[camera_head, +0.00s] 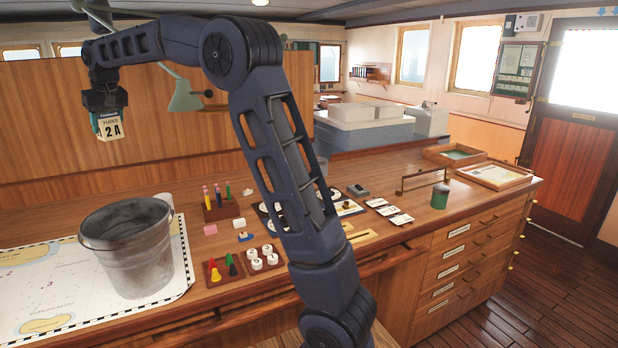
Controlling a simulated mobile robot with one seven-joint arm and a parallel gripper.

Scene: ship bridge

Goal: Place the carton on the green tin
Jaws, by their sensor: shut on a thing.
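The carton (109,126) is a small cream box with a dark top band and "2A" printed on it. My gripper (106,110) is shut on it and holds it high above the left part of the counter, above and behind the metal bucket. The green tin (439,197) is a small dark green cylinder with a darker top. It stands upright on the right part of the counter near its front edge, far to the right of my gripper. Its top looks bare.
A grey metal bucket (137,247) stands on a chart (40,290) at left. Pegs, blocks and cards lie mid-counter, partly behind my arm. A low rail (424,178) stands just behind the tin, and wooden trays (493,175) lie to its right. A green lamp (185,97) hangs right of the carton.

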